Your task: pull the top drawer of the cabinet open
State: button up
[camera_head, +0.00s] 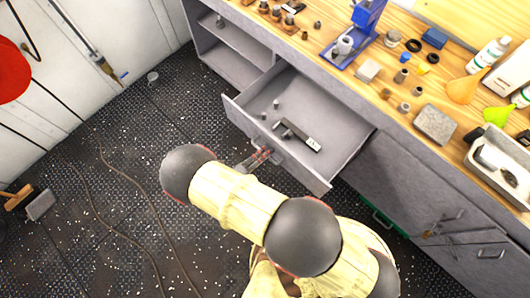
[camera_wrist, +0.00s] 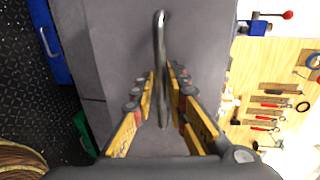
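The top drawer (camera_head: 325,183) of the grey cabinet (camera_head: 375,165) stands well out from the cabinet body, its inside open to view. A dark and silver tool (camera_head: 298,135) and a few small metal pieces lie in it. My gripper (camera_head: 264,155) is at the middle of the drawer front, and my arm reaches up to it from below. In the wrist view the bar handle (camera_wrist: 160,45) runs between the two yellow fingers of my gripper (camera_wrist: 162,76). The fingertips are drawn in close on both sides of the bar. Exact contact is hard to see.
The wooden worktop (camera_head: 400,118) above carries a blue press (camera_head: 352,32), bottles, funnels and small parts. An open shelf (camera_head: 235,45) is left of the drawer. Cables (camera_head: 150,255) and a brush (camera_head: 40,204) lie on the dark riveted floor, which is otherwise mostly clear.

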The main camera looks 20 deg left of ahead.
jog(key=shift+o, duration=1)
jog(key=shift+r, duration=0.1)
